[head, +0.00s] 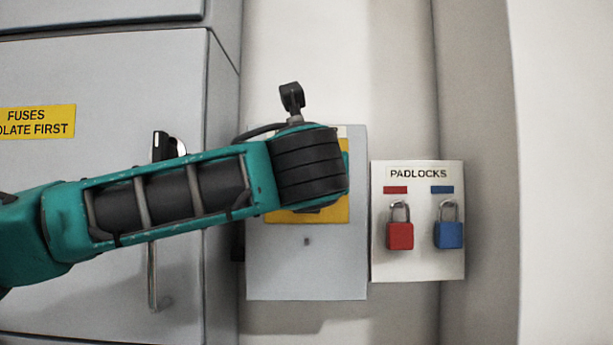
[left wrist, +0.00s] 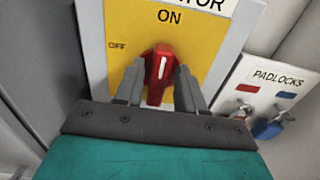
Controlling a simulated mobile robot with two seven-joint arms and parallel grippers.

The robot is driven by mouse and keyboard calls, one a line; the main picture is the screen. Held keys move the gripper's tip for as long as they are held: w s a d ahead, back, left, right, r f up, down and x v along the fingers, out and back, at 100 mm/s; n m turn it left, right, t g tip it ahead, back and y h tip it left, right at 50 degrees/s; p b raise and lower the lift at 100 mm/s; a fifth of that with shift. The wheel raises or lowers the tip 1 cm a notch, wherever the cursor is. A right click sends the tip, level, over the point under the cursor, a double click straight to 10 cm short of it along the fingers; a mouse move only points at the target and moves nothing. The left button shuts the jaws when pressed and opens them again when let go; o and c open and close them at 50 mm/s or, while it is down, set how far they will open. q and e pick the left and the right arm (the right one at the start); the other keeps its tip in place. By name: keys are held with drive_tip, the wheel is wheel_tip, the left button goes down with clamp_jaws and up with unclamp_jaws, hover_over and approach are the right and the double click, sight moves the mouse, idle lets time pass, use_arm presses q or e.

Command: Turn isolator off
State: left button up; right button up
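The isolator is a grey box (head: 305,270) with a yellow plate, largely hidden behind my left arm in the head view. In the left wrist view its red rotary handle (left wrist: 160,65) sits on the yellow plate (left wrist: 118,72). The handle's white mark points up toward ON; OFF is printed to the left. My left gripper (left wrist: 158,80) has one finger on each side of the red handle, with the fingers spread apart. I cannot make out whether they touch it. The head view hides these fingers. My right gripper is in neither view.
A padlock board (head: 418,270) hangs right of the isolator, with a red padlock (head: 400,236) and a blue padlock (head: 448,235). A grey cabinet (head: 100,75) with a yellow fuse label (head: 37,121) and a handle stands left. The wall at far right is bare.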

use_arm(q)
clamp_jaws()
drive_tip(key=shift+n, duration=0.3)
drive_tip(key=shift+a+f+n+b, duration=0.2)
drive_tip(key=shift+n+b, duration=0.6)
drive_tip(key=shift+n, duration=2.1)
drive_tip(key=shift+a+f+n+b, duration=0.2)
drive_tip(key=shift+n+b, duration=0.6)
drive_tip(key=shift+n, duration=2.1)
drive_tip(key=shift+a+f+n+b, duration=0.2)
drive_tip(key=shift+n+b, duration=0.6)
drive_tip(key=shift+n, duration=2.1)
drive_tip(key=shift+o, duration=1)
unclamp_jaws()
